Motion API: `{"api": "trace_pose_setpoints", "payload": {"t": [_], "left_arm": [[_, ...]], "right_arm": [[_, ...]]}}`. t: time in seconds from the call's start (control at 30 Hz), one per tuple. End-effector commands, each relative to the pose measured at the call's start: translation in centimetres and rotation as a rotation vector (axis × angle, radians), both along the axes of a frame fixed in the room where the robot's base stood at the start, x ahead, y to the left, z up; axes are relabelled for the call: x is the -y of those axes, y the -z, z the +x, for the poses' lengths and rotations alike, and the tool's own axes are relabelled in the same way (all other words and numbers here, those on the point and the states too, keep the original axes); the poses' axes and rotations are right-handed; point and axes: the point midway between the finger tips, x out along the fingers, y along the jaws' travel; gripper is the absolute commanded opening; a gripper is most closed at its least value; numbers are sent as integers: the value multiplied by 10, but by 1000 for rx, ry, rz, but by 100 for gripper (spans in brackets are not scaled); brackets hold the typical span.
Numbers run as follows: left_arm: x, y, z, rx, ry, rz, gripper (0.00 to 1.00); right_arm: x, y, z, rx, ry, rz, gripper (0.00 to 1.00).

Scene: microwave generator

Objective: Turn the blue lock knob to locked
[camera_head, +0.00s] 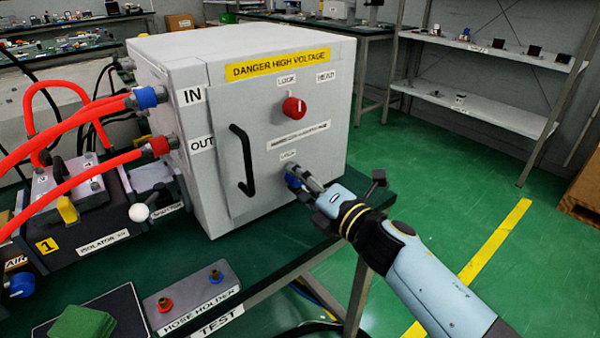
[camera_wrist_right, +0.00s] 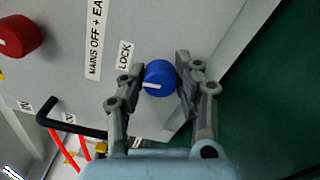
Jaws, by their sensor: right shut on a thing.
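The blue lock knob (camera_head: 292,180) is on the lower front of the white generator cabinet (camera_head: 225,110), below a small "LOCK" label. In the right wrist view the knob (camera_wrist_right: 159,78) sits between my right gripper's two fingers (camera_wrist_right: 160,88), and a white pointer line shows on its face. My right gripper (camera_head: 302,182) is shut on the knob and hides part of it in the head view. My left gripper is not in view.
A red knob (camera_head: 294,107) is above on the same panel, and a black door handle (camera_head: 243,160) is to the left. Red hoses (camera_head: 70,130) join the cabinet's left side. A hose holder (camera_head: 195,298) lies on the green table in front.

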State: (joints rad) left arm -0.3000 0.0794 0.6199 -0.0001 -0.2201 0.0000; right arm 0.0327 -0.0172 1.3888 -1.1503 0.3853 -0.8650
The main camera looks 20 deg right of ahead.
Motion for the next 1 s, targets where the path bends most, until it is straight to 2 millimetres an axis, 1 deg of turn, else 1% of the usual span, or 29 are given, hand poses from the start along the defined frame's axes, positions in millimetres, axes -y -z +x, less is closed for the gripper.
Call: {"api": "trace_pose_setpoints", "payload": {"t": [0.1,0.33,0.87,0.9,1.0], "left_arm": [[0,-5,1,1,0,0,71],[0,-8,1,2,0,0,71],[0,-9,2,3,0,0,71],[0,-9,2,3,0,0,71],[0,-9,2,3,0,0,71]], "right_arm": [[0,-1,0,-21,0,55,0],[0,1,0,-47,1,122,0],[1,1,0,-54,1,142,0],[1,1,0,-54,1,142,36],[0,1,0,-53,0,142,49]]}}
